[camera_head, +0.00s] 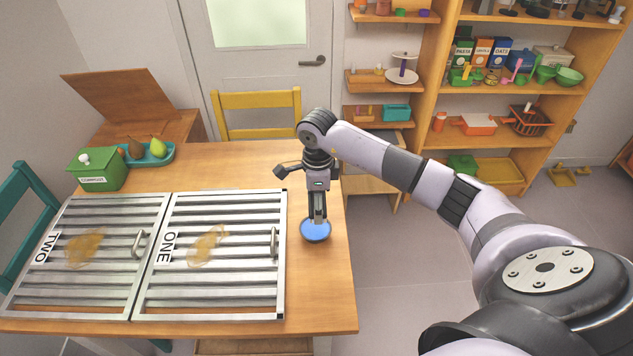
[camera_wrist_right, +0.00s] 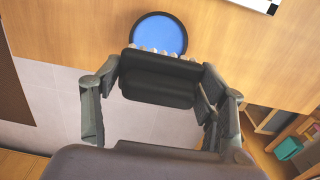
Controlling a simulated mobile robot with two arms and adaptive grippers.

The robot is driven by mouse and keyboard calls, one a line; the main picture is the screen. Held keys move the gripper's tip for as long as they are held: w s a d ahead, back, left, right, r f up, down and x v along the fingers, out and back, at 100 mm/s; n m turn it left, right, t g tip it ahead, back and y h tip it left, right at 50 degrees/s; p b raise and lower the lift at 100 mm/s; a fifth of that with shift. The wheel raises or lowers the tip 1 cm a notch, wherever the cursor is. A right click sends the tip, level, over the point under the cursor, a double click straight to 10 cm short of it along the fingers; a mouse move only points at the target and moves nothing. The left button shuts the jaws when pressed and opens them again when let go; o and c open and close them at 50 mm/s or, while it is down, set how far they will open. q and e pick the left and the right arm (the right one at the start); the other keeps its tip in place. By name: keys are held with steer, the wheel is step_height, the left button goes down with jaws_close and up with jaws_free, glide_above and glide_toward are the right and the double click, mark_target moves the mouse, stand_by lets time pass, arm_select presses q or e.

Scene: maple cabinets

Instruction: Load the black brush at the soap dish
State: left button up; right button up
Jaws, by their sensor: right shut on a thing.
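The soap dish (camera_head: 315,234) is a round blue dish with a dark rim, near the right edge of the wooden table. It also shows in the right wrist view (camera_wrist_right: 158,34), at the top. My right gripper (camera_head: 318,213) points down over the dish. It is shut on the black brush (camera_wrist_right: 158,82), a dark block with pale bristles along its dish-facing edge. In the wrist view the brush overlaps the dish's near rim; I cannot tell whether they touch. In the head view the brush is hard to make out against the fingers. My left gripper is not in view.
Two metal grates (camera_head: 100,250) (camera_head: 180,285) marked TWO and ONE lie left of the dish. A green compost box (camera_head: 97,172) and a teal tray (camera_head: 158,157) with pears stand at the far left. The table's right edge is close to the dish.

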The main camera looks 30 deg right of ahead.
mark_target(316, 229)
steer(key=shift+a+f+b, duration=0.45)
steer(key=shift+f+b, duration=0.05)
steer(key=shift+f, duration=0.55)
step_height(316, 229, down, 3)
steer(key=b, duration=0.2)
steer(key=shift+d+f+b, duration=0.15)
steer(key=shift+f+b, duration=0.05)
steer(key=shift+b, duration=0.1)
steer(key=shift+f, duration=0.2)
arm_select(q)
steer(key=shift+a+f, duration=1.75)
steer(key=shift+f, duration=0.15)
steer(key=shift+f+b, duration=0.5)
steer(key=shift+b, duration=0.1)
arm_select(e)
steer(key=shift+f, duration=0.5)
